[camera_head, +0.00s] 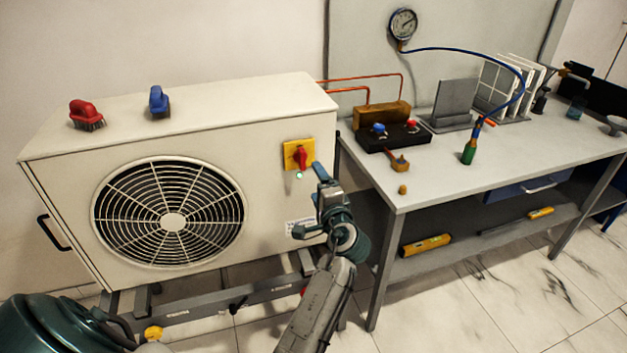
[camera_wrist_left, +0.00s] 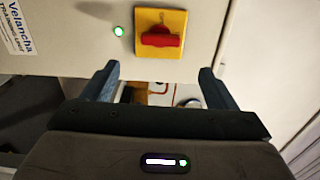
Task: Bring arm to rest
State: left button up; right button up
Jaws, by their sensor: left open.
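My left gripper (camera_head: 308,202) is in front of the right part of the white fan unit (camera_head: 270,200). Its two fingers are apart with nothing between them, as the left wrist view (camera_wrist_left: 157,84) also shows. A red rotary knob (camera_head: 301,157) on a yellow plate (camera_head: 290,150) is on the unit's front, just above the gripper. In the wrist view the knob (camera_wrist_left: 161,38) lies beyond the fingertips, and neither finger touches it. A small green light (camera_head: 299,175) glows beside the plate. My right gripper is out of view.
Red (camera_head: 85,112) and blue (camera_head: 158,100) brushes lie on the unit. To the right, a workbench (camera_head: 440,170) bears a black block with valves (camera_head: 390,133), a green-handled tool (camera_head: 469,150) and racks. A gauge (camera_head: 403,24) hangs above. The floor in front is clear.

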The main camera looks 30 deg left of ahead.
pick_arm(q)
jog(key=shift+s+d, duration=0.15)
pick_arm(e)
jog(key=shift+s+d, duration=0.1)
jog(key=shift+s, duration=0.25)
